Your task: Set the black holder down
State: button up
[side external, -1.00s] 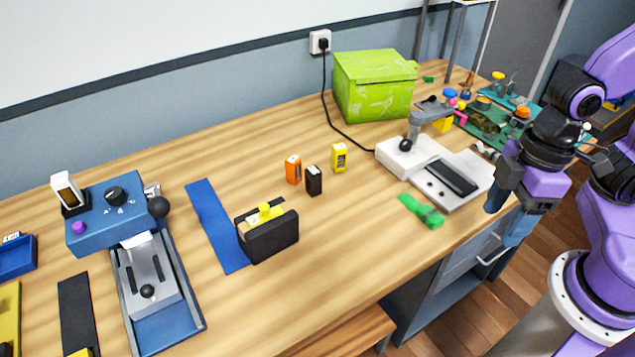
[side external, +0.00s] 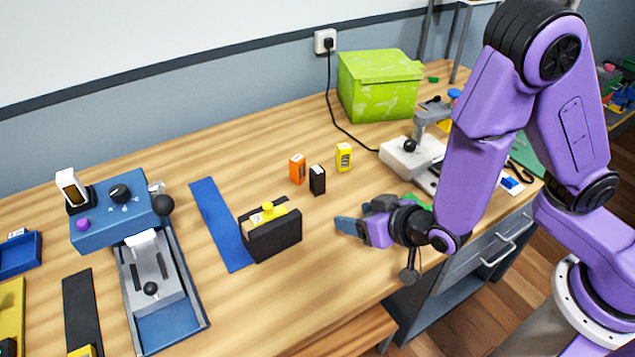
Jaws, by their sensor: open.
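The black holder (side external: 275,240) stands on the wooden table, near the middle, at the right edge of a blue strip. It holds something yellow with a yellow knob (side external: 267,207) on top. My gripper (side external: 345,225) is low over the table to the right of the holder, apart from it, with its blue fingers pointing left toward it. The gripper is open, and nothing shows between the fingers. My wrist and forearm cover part of the table's right side.
Orange (side external: 297,168), black (side external: 317,179) and yellow (side external: 343,157) small boxes stand behind the holder. A blue press-like device (side external: 150,260) is at left. A green box (side external: 378,88) stands at the back. A white-based device (side external: 408,158) is partly behind my arm. The table in front of the holder is clear.

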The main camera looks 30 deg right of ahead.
jog(key=w+d+r+t+h, duration=0.1)
jog(key=w+d+t+h, duration=0.1)
jog(key=t, duration=0.1)
send_near(321, 174)
jog(key=x, duration=0.6)
jog(key=shift+d+f, duration=0.1)
jog(key=shift+f, duration=0.3)
jog(key=shift+r+x, duration=0.15)
jog(key=shift+x, duration=1.2)
jog(key=shift+r+x, duration=0.15)
jog(key=shift+x, duration=1.25)
grip_shut()
jog(key=shift+r, duration=0.1)
